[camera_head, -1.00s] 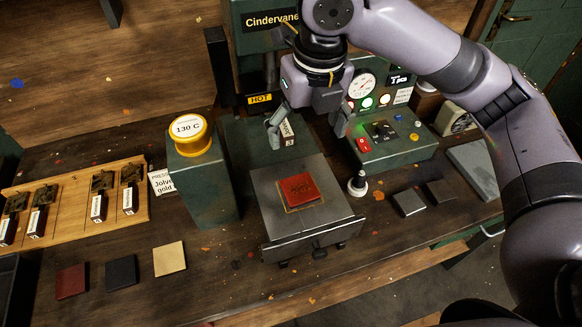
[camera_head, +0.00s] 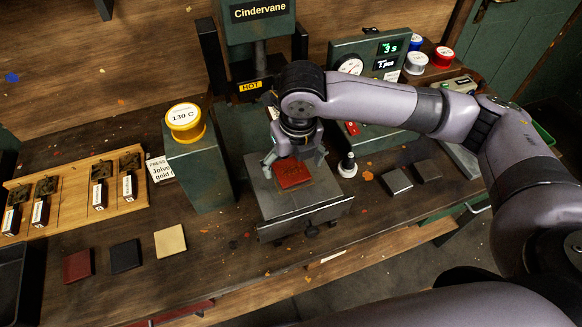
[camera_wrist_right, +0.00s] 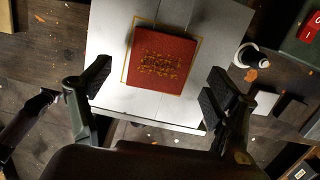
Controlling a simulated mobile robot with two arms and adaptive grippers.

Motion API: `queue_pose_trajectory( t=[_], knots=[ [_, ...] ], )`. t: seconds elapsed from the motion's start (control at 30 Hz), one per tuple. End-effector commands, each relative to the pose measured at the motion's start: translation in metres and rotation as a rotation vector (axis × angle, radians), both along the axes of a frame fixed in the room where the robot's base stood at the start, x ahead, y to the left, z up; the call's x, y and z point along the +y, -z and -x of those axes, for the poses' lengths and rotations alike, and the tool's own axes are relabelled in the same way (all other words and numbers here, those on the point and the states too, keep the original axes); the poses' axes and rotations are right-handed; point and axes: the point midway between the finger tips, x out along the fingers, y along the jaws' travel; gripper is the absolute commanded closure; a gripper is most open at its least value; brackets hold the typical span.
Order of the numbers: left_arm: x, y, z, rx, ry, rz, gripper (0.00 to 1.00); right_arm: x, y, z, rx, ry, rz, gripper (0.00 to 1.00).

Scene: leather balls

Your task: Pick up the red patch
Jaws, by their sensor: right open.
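The red patch (camera_head: 292,173) lies flat on the grey metal plate (camera_head: 285,203) of the press. In the right wrist view the red patch (camera_wrist_right: 160,60) bears a gold stamped design and lies within a thin yellow outline. My right gripper (camera_head: 293,166) is open and empty over the plate, close to the patch. In the right wrist view the right gripper (camera_wrist_right: 155,88) has its fingers spread wide, one on either side of the patch and nearer the camera, with clear gaps. My left gripper does not show.
The green press (camera_head: 262,60) with a HOT label stands behind the plate. A black-knobbed lever (camera_head: 347,165) stands at the plate's right. Dark red (camera_head: 78,265), black (camera_head: 125,256) and tan (camera_head: 170,241) patches lie front left.

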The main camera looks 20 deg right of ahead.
Motion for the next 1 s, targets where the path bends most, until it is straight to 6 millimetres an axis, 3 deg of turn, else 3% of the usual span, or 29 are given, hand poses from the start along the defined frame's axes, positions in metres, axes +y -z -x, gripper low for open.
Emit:
queue_pose_trajectory(
  t=[0.2, 0.43, 1.0],
  knots=[
    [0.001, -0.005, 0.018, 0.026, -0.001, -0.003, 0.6, 0.0, 0.021, -0.003, 0.0, 0.001, 0.0, 0.18],
    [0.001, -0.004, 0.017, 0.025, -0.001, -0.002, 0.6, 0.0, 0.023, -0.003, -0.001, 0.0, 0.0, 0.18],
    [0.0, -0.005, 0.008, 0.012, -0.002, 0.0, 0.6, 0.0, 0.022, -0.003, -0.001, 0.0, 0.0, 0.56]
  ],
)
